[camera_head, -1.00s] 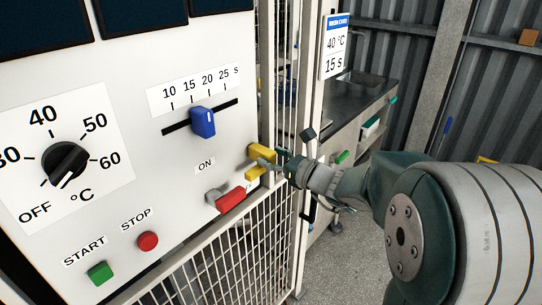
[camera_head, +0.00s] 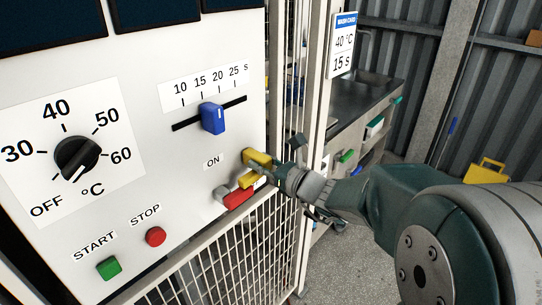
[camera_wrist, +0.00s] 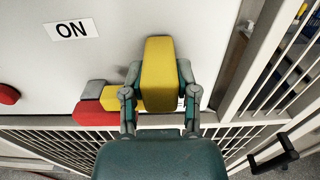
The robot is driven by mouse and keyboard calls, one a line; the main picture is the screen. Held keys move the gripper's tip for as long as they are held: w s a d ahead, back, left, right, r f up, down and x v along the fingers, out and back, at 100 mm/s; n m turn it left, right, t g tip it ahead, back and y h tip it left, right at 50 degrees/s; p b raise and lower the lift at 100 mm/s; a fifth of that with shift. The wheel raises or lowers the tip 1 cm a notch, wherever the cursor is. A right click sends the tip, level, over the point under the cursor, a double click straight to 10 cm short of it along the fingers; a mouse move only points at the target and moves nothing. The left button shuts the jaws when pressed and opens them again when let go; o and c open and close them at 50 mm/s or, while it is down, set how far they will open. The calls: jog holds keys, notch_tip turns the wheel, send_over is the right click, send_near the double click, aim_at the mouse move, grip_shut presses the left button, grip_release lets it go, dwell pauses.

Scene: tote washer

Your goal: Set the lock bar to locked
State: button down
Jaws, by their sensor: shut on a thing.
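The lock bar appears to be the yellow bar (camera_head: 257,158) at the lower right of the white panel. It also shows upright in the wrist view (camera_wrist: 158,75). A smaller yellow piece (camera_wrist: 110,98) extends to its left, against the red handle (camera_wrist: 95,115); I cannot tell whether they touch. My gripper (camera_wrist: 158,70) is shut on the yellow bar, one finger on each side. In the head view my gripper (camera_head: 270,173) reaches the bar from the right and hides part of it. The lock's markings are mostly hidden; an "ON" label (camera_wrist: 71,29) is at upper left.
The panel carries a black dial (camera_head: 77,155), a blue slider (camera_head: 212,118), a red stop button (camera_head: 155,237) and a green start button (camera_head: 109,267). White mesh fencing (camera_head: 235,245) is below. A black handle (camera_wrist: 275,155) stands right of my gripper.

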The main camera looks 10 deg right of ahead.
jog(key=shift+s+a, duration=0.1)
jog(key=shift+c, duration=1.8)
grip_release()
jog(key=shift+s+a, duration=0.1)
jog(key=v, duration=1.2)
jog(key=shift+a, duration=0.1)
